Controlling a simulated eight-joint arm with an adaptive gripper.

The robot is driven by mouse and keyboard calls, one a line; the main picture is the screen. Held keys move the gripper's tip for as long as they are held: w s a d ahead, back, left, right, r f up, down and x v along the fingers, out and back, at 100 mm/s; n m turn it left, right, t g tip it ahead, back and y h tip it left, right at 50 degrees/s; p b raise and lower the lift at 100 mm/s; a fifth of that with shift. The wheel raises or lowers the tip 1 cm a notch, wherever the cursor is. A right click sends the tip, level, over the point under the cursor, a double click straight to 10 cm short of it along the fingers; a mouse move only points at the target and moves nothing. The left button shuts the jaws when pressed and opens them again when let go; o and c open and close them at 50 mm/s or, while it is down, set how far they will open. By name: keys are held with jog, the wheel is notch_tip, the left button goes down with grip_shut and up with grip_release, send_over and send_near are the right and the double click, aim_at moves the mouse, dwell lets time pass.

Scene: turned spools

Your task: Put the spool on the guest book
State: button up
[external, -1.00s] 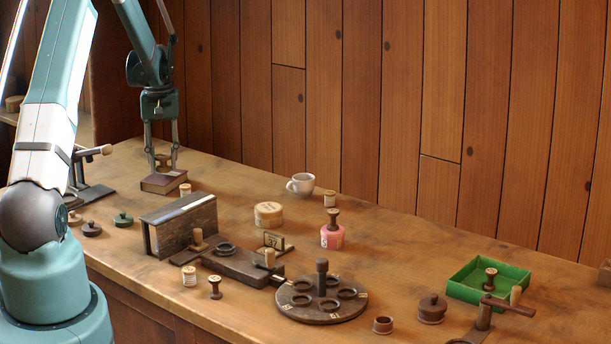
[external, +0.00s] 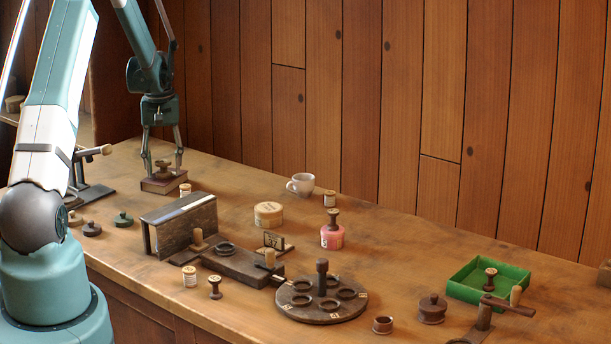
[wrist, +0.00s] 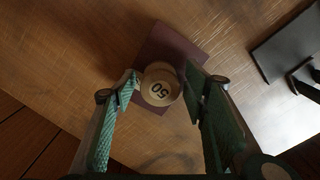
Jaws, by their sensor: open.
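A wooden spool (external: 162,168) stands upright on the dark red guest book (external: 165,185) at the back left of the bench. In the wrist view, the spool's round top (wrist: 160,86) is marked 50 and lies over the maroon cover (wrist: 172,45). My gripper (external: 162,164) is open, its fingers on either side of the spool. In the wrist view, the fingers (wrist: 163,88) stand apart with the spool between them. The spool's foot is hard to make out.
A small labelled spool (external: 185,190) stands close beside the book.

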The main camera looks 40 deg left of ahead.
aim_at(163, 161)
jog(key=shift+r, duration=0.15)
notch_tip(163, 161, up, 12)
dwell(0.7)
dwell(0.6)
